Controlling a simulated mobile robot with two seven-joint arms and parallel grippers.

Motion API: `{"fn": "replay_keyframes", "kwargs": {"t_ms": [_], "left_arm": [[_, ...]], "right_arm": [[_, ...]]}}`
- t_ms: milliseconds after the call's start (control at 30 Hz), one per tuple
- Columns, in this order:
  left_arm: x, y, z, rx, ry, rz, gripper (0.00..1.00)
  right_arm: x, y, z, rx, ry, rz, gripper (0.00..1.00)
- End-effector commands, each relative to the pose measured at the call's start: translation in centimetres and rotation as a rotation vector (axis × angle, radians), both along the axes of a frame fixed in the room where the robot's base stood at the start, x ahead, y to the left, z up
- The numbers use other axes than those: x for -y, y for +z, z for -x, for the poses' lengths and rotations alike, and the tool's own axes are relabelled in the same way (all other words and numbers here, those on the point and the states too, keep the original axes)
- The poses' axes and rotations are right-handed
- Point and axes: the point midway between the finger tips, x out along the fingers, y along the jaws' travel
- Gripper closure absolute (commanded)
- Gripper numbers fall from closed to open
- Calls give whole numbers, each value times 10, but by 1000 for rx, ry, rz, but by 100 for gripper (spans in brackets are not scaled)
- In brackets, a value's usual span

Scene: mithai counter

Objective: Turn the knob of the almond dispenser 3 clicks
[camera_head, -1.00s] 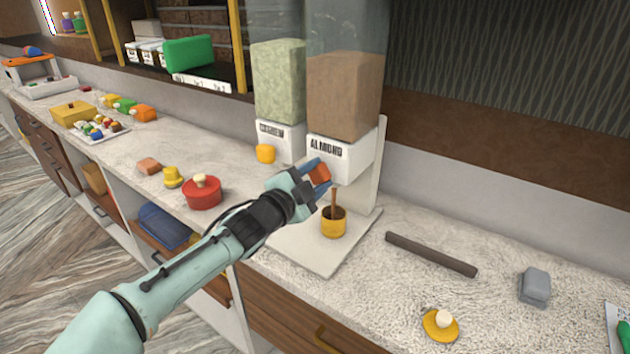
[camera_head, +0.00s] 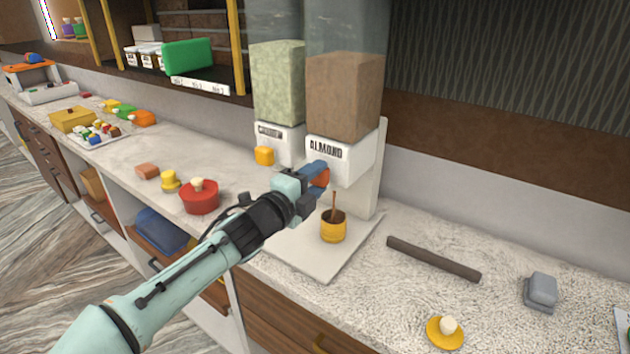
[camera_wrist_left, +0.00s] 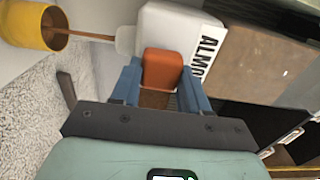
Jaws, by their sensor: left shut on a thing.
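The almond dispenser (camera_head: 343,95) stands on the counter, with a brown-filled hopper above a white body labelled ALMOND. Its orange knob (camera_head: 322,177) is on the front of the body. My left gripper (camera_head: 313,178) is shut on the knob. In the left wrist view the orange knob (camera_wrist_left: 162,68) sits between the two blue fingers. A yellow cup (camera_head: 333,229) with a brown stick or stream in it stands below the spout on the white base. The cup also shows in the left wrist view (camera_wrist_left: 22,27). My right gripper is not in view.
A red pot (camera_head: 199,198) is left of my arm. A dark bar (camera_head: 432,259), a grey block (camera_head: 540,290) and a yellow lid (camera_head: 445,333) lie on the right.

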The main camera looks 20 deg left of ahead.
Motion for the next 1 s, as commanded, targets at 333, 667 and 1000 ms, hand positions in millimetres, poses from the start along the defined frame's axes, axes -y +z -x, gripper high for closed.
{"fn": "replay_keyframes", "kwargs": {"t_ms": [333, 667, 1000], "left_arm": [[0, 2, 0, 5, 1, -6, 86], [0, 1, 0, 4, 0, -5, 30], [-8, 1, 20, 5, 1, -6, 30]], "right_arm": [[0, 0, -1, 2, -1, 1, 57], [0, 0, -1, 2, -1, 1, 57], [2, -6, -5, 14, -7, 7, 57]]}}
